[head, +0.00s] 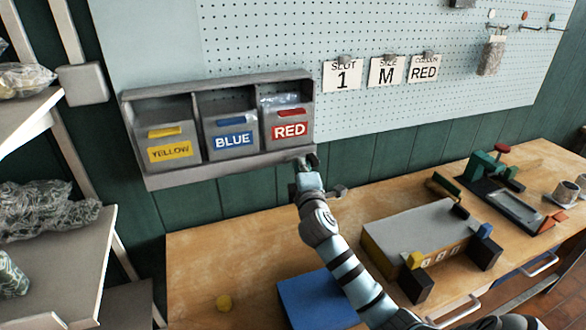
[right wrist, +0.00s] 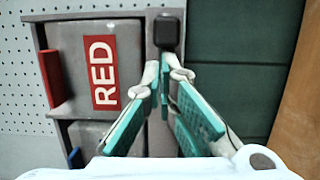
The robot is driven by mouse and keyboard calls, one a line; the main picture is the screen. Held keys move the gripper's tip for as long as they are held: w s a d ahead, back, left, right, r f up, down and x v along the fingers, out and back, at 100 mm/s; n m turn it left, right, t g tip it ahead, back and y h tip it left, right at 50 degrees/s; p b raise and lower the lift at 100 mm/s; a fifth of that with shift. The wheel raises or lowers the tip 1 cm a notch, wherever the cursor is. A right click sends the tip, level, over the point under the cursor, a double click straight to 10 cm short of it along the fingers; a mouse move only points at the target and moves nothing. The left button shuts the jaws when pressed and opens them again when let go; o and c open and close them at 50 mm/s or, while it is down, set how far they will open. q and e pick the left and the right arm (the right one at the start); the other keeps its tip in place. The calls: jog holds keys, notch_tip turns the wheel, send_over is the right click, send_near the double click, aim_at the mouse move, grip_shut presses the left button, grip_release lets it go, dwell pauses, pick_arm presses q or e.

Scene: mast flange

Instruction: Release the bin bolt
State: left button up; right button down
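The bin rack (head: 165,180) hangs on the pegboard wall with yellow (head: 165,140), blue (head: 233,127) and red (head: 290,115) bins. In the right wrist view the red bin (right wrist: 70,60) lies left of the rack's grey lower ledge. A small black block (right wrist: 167,33), which looks like the bolt, sits on that ledge. My right gripper (head: 305,162) is at the ledge under the red bin. Contact cannot be told. My left gripper is not in view.
Cards (head: 388,71) reading SLOT 1, SIZE M and COLOUR RED hang right of the rack. The wooden bench (head: 210,265) below holds a blue tray (head: 310,300), a grey-topped box (head: 420,230) and a green fixture (head: 490,165). Shelves with bagged items (head: 45,215) stand at left.

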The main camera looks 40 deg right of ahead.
jog(key=a, duration=0.4)
jog(key=shift+w+a+p, duration=0.15)
jog(key=shift+w+p, duration=0.1)
jog(key=shift+p, duration=0.15)
send_near(285, 159)
jog(key=v, duration=0.4)
jog(key=shift+s, duration=0.4)
jog(key=shift+a, duration=0.1)
